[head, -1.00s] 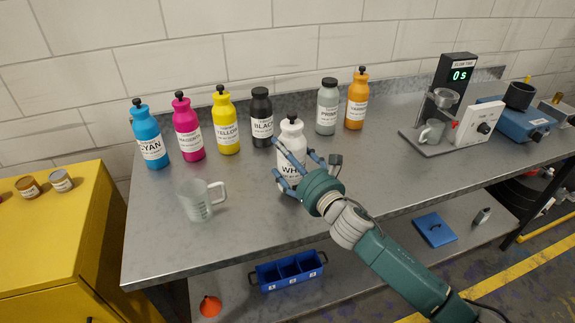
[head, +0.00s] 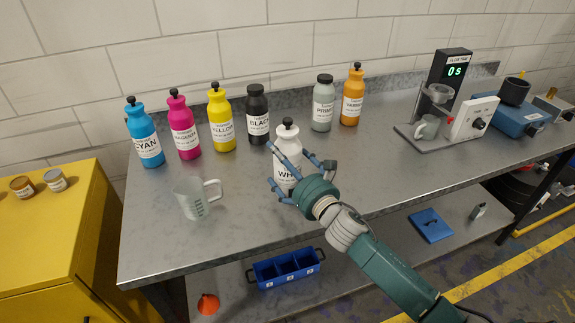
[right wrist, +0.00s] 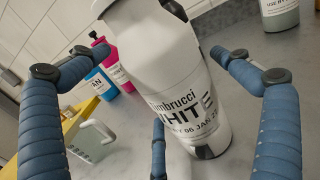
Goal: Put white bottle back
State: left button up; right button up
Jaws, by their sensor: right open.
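The white bottle (head: 287,165) stands upright on the metal bench, in front of the black and grey bottles. Its lower part is partly hidden by my right gripper (head: 298,178) in the head view. In the right wrist view the white bottle (right wrist: 170,75) fills the middle, between the blue fingers of my right gripper (right wrist: 155,110). The fingers are spread around it, with visible gaps at both sides. My left gripper does not show.
Behind stand cyan (head: 145,138), magenta (head: 183,128), yellow (head: 221,122), black (head: 257,118), grey (head: 323,105) and orange (head: 353,98) bottles. A clear jug (head: 194,200) stands front left. A machine (head: 445,105) stands right.

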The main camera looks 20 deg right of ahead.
jog(key=b+v, duration=0.2)
jog(key=v, duration=1)
jog(key=shift+b, duration=0.3)
jog(key=shift+s, duration=0.1)
